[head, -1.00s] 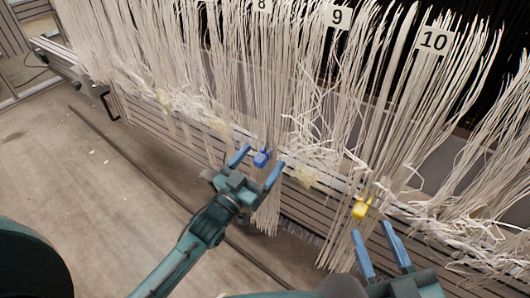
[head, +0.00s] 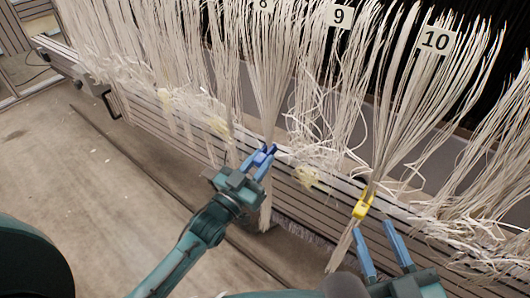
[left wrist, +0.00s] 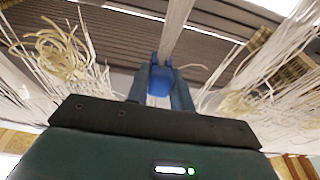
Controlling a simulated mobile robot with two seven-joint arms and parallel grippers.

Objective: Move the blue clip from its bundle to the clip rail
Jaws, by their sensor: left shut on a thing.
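The blue clip (head: 262,156) sits on the white thread bundle (head: 266,110) below the number 8 label. My left gripper (head: 262,160) is shut on the blue clip, with its fingers on either side of it. In the left wrist view the blue clip (left wrist: 161,80) is between the two fingers, and the threads run up behind it. My right gripper (head: 375,239) is open and empty, just below the yellow clip (head: 362,206) on the bundle under the number 10 label. I cannot tell the clip rail apart from the other slatted beams.
Number labels 9 (head: 340,16) and 10 (head: 435,40) hang over the bundles. Loose tangled threads (head: 315,140) lie along the slatted beam (head: 150,125). Pale yellowish tufts (head: 306,177) sit along it. The concrete floor (head: 90,190) at the left is clear.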

